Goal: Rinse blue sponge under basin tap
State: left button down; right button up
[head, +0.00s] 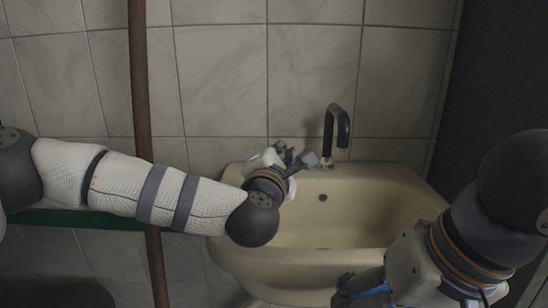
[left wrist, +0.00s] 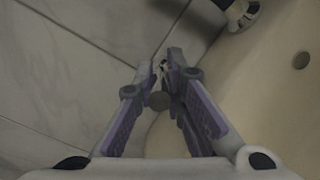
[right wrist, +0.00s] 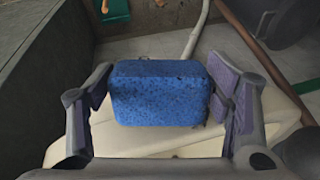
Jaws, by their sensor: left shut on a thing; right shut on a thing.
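The blue sponge (right wrist: 160,93) is between the fingers of my right gripper (right wrist: 162,95), which is shut on it. In the head view, my right gripper (head: 358,288) is low at the basin's front edge, and only a bit of blue shows. The black curved tap (head: 337,125) stands at the back of the cream basin (head: 395,180). My left gripper (head: 303,157) is at the back left rim, left of the tap. In the left wrist view, its fingertips (left wrist: 168,68) are shut on a small grey knob (left wrist: 158,101), partly hidden. No water shows.
A brown vertical pipe (head: 141,90) stands in front of the tiled wall (head: 220,75), behind my left arm. A dark panel (head: 490,80) closes off the right side. The basin's bowl is empty where it shows.

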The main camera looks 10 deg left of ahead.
pick_arm(q)
jog(key=c, duration=1.7)
grip_release()
jog(key=shift+o, duration=0.2)
jog(key=s, duration=1.2)
jog(key=shift+a, duration=0.15)
